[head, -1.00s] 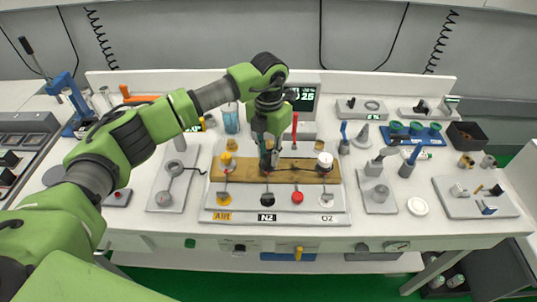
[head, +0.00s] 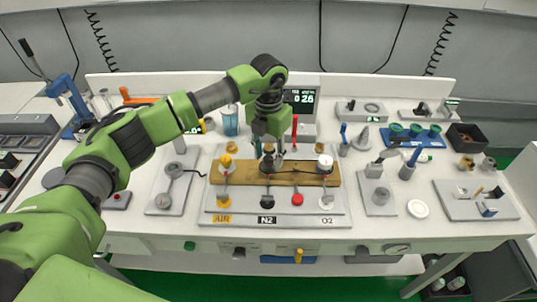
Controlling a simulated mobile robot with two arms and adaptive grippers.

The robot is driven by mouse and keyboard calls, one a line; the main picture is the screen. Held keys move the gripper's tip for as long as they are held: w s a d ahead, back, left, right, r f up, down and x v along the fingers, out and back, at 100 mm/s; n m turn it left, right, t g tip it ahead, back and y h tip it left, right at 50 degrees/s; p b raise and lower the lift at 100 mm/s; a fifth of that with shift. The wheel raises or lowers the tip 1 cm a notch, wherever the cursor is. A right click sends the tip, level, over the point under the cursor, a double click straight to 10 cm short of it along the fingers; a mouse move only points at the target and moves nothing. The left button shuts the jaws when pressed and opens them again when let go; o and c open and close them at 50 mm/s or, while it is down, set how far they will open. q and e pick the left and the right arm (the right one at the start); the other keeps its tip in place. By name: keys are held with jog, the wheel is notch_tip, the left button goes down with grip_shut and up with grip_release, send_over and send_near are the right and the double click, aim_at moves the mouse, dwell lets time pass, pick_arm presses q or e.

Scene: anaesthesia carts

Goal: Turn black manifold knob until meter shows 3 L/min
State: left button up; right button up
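The manifold is a brass-coloured bar (head: 312,179) on a white panel (head: 340,213), with labels for air, N2 and O2 along its front. Its black knob (head: 267,164) stands in the N2 column, between a yellow knob (head: 226,160) and a white knob (head: 325,161). A second black, lower round part (head: 267,200) sits in front of it. The meter (head: 299,97) behind shows green digits that look like 02.6. My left gripper (head: 271,159) points down at the black knob, its fingers partly hidden and small. I cannot tell whether they grip it. My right gripper is out of view.
A red upright handle (head: 294,127) stands right behind the bar. A blue beaker (head: 230,121) stands behind it to the left. Grey fixtures (head: 172,188) and (head: 376,190) flank the panel, and a white dish (head: 418,208) lies right.

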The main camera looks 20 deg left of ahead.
aim_at(268, 158)
pick_arm(q)
notch_tip(268, 158, up, 12)
dwell(0.5)
dwell(0.4)
